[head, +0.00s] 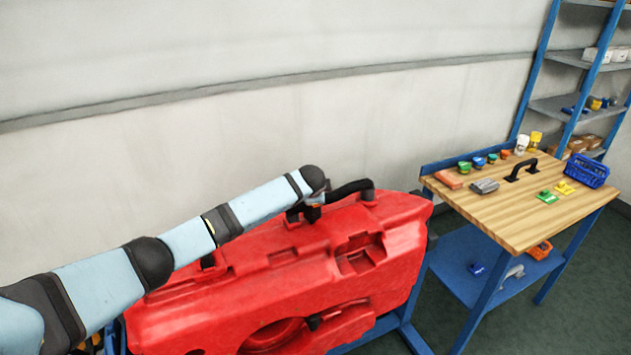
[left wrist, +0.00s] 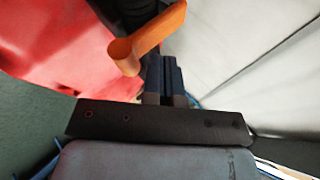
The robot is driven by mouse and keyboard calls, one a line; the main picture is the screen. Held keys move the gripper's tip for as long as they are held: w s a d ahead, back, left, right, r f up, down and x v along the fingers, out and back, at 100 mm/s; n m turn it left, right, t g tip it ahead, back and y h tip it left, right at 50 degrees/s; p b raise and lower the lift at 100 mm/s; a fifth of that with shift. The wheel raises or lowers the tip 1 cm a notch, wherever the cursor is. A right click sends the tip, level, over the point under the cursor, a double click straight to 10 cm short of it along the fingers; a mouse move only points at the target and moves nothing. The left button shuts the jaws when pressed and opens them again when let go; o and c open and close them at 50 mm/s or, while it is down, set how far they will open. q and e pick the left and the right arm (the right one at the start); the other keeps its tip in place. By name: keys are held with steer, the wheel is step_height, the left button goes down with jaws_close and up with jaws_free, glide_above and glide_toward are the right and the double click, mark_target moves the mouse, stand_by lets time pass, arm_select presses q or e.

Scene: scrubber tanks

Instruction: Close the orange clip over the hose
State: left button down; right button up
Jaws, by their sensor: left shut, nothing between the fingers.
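The orange clip (left wrist: 150,40) is in the upper middle of the left wrist view, slanting from lower left to upper right. It appears raised at an angle, not lying flat. A dark part, likely the black hose, shows behind it; the hose (head: 350,188) is clearer in the head view, running along the top of the red tank (head: 300,265). My left gripper (left wrist: 165,78) is shut and empty, its fingers close beside the clip; I cannot tell whether they touch. In the head view my left arm reaches over the tank and its wrist hides most of the clip area. My right gripper is out of view.
A wooden-topped workbench (head: 485,220) with small coloured parts, a black handle and a blue basket (head: 587,170) stands at the right. A blue shelf rack (head: 575,62) is behind it. A pale wall (head: 250,120) runs behind the tank.

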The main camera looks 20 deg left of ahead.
arm_select(q)
step_height(320, 180, up, 4)
steer(key=shift+w+a+f+p, duration=0.1)
steer(key=shift+p, duration=1.15)
steer(key=shift+s+d+b, duration=0.4)
steer(key=shift+s+b, duration=0.3)
steer(key=b+v, duration=0.1)
steer(key=v, duration=0.6)
steer(key=s+d+f+n+h, duration=0.1)
steer(key=s+d+f+h, duration=0.2)
steer(key=s+d+f, duration=0.55)
steer(key=s+d+f+n+h, duration=0.25)
steer(key=s+d+f, duration=0.25)
steer(key=s+f, duration=0.7)
steer(key=s+f+n+t, duration=0.1)
steer(key=s+f+n, duration=0.1)
steer(key=s, duration=0.9)
steer(key=s+f+n+t, duration=0.1)
steer(key=s+f+n, duration=0.2)
steer(key=s, duration=0.9)
steer(key=shift+s+a+f+n, duration=0.2)
steer(key=shift+a+f+n, duration=0.05)
steer(key=shift+f+n, duration=0.1)
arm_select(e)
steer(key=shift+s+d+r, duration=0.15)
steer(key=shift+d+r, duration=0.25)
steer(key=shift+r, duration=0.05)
arm_select(q)
steer(key=shift+h, duration=0.25)
